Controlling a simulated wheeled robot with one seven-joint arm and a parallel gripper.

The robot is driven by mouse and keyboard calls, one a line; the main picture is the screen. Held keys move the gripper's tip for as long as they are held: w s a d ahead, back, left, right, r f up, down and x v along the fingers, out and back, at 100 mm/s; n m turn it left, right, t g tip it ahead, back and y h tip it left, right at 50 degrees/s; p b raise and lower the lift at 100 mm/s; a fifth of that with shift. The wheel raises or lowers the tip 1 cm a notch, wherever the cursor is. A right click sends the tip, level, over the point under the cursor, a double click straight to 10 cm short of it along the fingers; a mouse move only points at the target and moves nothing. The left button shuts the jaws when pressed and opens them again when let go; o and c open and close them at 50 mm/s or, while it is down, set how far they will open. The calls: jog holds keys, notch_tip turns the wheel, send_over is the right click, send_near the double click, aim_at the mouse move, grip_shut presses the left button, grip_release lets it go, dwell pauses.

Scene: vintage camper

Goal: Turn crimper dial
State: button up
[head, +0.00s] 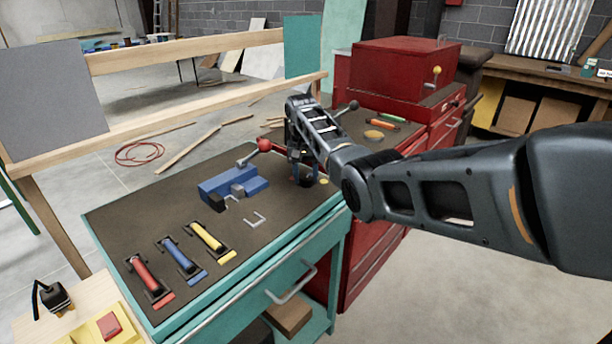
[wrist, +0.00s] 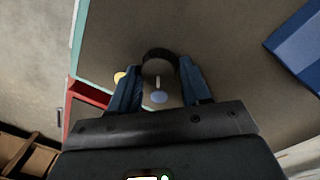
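My gripper (head: 303,172) points down over the right part of the bench top. In the wrist view its two bluish fingers (wrist: 160,75) stand apart, one on each side of a small round dial (wrist: 158,66) with a dark rim, a grey face and a pale pointer line. A light blue spot shows below the line. The fingers are close to the dial's rim; contact cannot be made out. In the head view my gripper mostly hides the dial. A blue tool body (head: 233,186) with a red-knobbed lever (head: 264,145) stands left of my gripper.
Red, blue and yellow handled tools (head: 178,256) lie at the bench's front left. A pale U-shaped piece (head: 255,219) lies nearer the middle. A red cabinet (head: 398,75) stands behind right. A yellow button (head: 323,181) sits right beside my gripper. The bench's front right is clear.

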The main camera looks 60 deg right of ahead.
aim_at(305, 178)
jog(key=o, duration=0.3)
jog(key=shift+w+a+r+b, duration=0.1)
jog(key=shift+r+b, duration=0.1)
jog(key=shift+r, duration=1.75)
jog(key=shift+w+r+b, duration=0.1)
jog(key=shift+r+b, duration=0.1)
jog(key=shift+r, duration=1.7)
